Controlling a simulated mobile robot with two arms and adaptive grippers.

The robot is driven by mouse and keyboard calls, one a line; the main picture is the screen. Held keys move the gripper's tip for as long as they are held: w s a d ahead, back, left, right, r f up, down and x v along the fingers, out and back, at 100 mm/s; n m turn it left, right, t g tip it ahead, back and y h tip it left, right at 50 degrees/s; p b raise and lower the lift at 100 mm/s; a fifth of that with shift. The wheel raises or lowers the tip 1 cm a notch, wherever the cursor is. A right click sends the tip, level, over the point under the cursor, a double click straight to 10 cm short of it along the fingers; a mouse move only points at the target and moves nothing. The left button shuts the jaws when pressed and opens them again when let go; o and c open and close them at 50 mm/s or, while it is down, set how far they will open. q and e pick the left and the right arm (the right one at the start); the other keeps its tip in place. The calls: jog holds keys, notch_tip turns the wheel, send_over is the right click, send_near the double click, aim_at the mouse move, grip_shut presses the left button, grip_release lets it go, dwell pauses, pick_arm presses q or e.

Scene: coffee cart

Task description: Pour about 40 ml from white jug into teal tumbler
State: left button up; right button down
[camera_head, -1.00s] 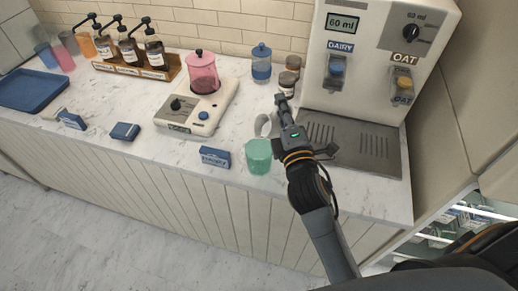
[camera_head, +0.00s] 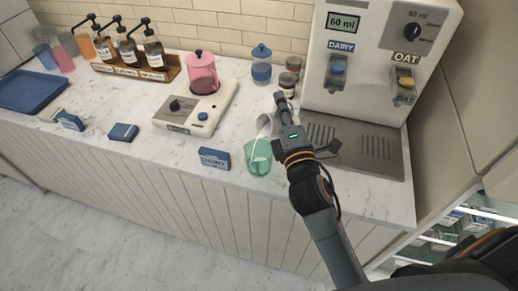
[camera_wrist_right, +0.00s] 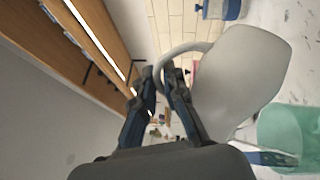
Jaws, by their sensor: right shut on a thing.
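The white jug (camera_head: 263,125) is held tilted at the rim of the teal tumbler (camera_head: 259,163). A thin white streak runs from its lip down into the tumbler. The tumbler stands upright on the counter near its front edge; its liquid level is hard to make out. My right gripper (camera_head: 281,112) is to the right of the jug. In the right wrist view the gripper (camera_wrist_right: 160,76) is shut on the handle of the jug (camera_wrist_right: 240,80), with the tumbler (camera_wrist_right: 290,130) at lower right. My left gripper is not in view.
A blue dairy box (camera_head: 214,158) lies left of the tumbler. The drip tray (camera_head: 362,150) and milk dispenser (camera_head: 375,55) are right of my gripper. Small brown jars (camera_head: 286,79) stand behind it.

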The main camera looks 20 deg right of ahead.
jog(key=shift+d, duration=0.15)
jog(key=shift+w+d+b, duration=0.2)
jog(key=shift+d+b, duration=0.1)
jog(key=shift+d, duration=0.35)
jog(key=shift+a+f+n+t+y+b, duration=0.2)
jog(key=shift+n+t+y+b, duration=0.1)
jog(key=shift+n+b, duration=0.4)
dwell(0.6)
